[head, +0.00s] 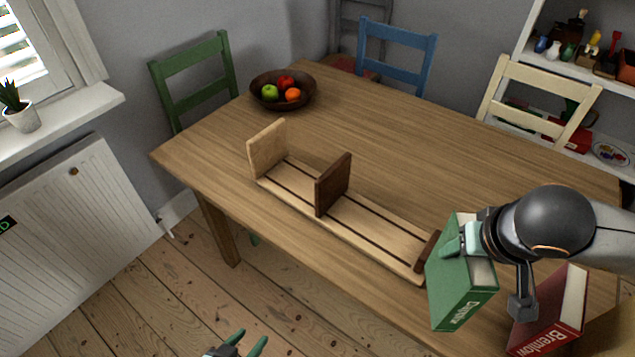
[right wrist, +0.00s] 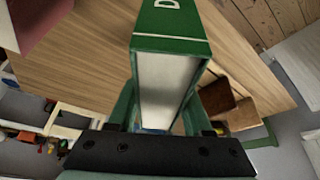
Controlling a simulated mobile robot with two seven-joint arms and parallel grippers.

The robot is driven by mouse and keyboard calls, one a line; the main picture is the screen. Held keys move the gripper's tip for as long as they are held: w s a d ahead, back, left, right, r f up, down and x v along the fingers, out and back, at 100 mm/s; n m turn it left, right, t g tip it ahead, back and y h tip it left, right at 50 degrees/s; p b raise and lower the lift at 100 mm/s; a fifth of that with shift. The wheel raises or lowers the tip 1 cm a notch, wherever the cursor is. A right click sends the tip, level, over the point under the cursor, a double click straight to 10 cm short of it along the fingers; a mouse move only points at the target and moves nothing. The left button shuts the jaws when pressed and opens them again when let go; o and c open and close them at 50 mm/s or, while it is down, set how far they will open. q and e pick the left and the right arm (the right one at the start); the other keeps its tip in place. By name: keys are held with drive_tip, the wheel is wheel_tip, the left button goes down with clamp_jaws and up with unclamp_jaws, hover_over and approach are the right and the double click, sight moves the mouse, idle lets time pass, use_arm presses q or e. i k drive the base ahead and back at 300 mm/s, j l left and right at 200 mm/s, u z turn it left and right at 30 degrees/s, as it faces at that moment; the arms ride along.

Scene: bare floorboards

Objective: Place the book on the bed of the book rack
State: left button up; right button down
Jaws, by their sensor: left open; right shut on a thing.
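A green book (head: 463,287) is in my right gripper (head: 463,240), near the right end of the book rack in the head view. The right wrist view shows the same green book (right wrist: 170,45) between the fingers, its pages facing the camera. The wooden book rack (head: 375,232) lies on the table, with a light end panel (head: 268,149), a dark upright divider (head: 333,184) and a low dark end (head: 428,250). The rack's bed carries no book. My left gripper (head: 240,345) is open and empty at the bottom edge, below the table's front edge.
A red book (head: 552,312) stands on the table at the right, close to my right arm. A fruit bowl (head: 284,92) sits at the far left of the wooden table (head: 420,130). Chairs stand around the back, and the table behind the rack is clear.

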sight(294, 180)
drive_tip(key=i+j, duration=0.15)
drive_tip(key=j, duration=0.2)
drive_tip(key=i+j+u, duration=0.1)
drive_tip(key=j, duration=0.2)
drive_tip(key=i+j, duration=0.15)
drive_tip(key=j, duration=0.2)
drive_tip(key=i+j+u, duration=0.1)
drive_tip(key=j, duration=0.25)
drive_tip(key=i+j+z, duration=0.1)
drive_tip(key=i, duration=0.25)
drive_tip(key=i+j, duration=0.15)
drive_tip(key=i, duration=0.15)
drive_tip(key=z, duration=0.05)
